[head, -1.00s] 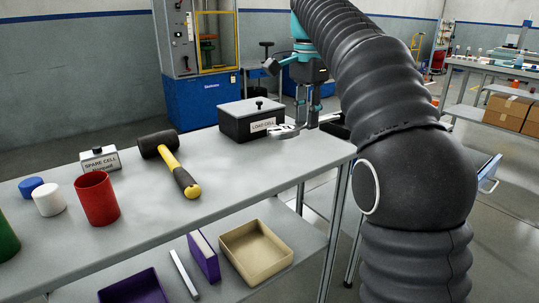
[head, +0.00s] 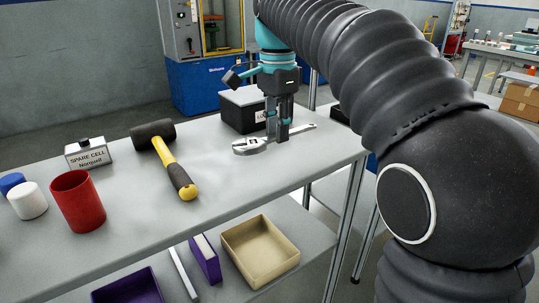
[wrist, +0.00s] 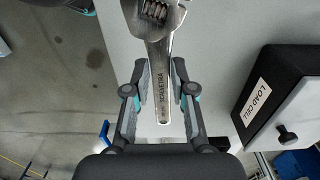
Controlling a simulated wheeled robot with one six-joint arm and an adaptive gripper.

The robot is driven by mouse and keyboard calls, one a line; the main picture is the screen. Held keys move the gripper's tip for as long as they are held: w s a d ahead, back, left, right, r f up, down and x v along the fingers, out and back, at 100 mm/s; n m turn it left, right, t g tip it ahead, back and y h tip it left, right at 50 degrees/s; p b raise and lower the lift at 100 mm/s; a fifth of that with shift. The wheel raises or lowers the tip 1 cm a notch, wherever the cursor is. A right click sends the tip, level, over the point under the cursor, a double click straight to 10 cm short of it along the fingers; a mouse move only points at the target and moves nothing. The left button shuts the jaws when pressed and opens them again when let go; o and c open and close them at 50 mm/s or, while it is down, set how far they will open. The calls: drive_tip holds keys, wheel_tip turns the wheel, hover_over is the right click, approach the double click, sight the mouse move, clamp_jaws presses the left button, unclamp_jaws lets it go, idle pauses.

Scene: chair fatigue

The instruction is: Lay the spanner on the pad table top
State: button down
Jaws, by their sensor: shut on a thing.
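My gripper (head: 277,138) points down over the grey table top (head: 225,180), with its fingers shut on a silver adjustable spanner (head: 248,147). In the wrist view the spanner (wrist: 158,80) runs lengthwise between the fingers (wrist: 160,72), which are at its handle; its jaw head points away from the gripper. In the head view the head of the spanner is to the left and the handle end to the right. The spanner is close to the table top; I cannot tell whether it touches. No label marks this top as the pad table.
The black load cell box (head: 237,112) stands just behind the gripper. A mallet (head: 166,160), the spare cell block (head: 88,153), a red cup (head: 78,202) and a white cylinder (head: 28,200) are to the left. The table's front right is clear. A lower shelf holds a tan tray (head: 260,250).

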sight(270, 165)
drive_tip(key=shift+s+a+f, duration=0.5)
drive_tip(key=shift+a, duration=0.2)
drive_tip(key=shift+a+f, duration=0.1)
drive_tip(key=shift+f, duration=0.15)
drive_tip(key=shift+f+b, duration=0.45)
drive_tip(key=shift+f, duration=1.3)
drive_tip(key=shift+f, duration=0.1)
drive_tip(key=c, duration=1)
unclamp_jaws()
drive_tip(key=shift+f, duration=0.1)
wheel_tip(270, 165, up, 10)
drive_tip(key=shift+r+p, duration=0.1)
drive_tip(key=shift+p, duration=1.15)
drive_tip(key=shift+r, duration=1.05)
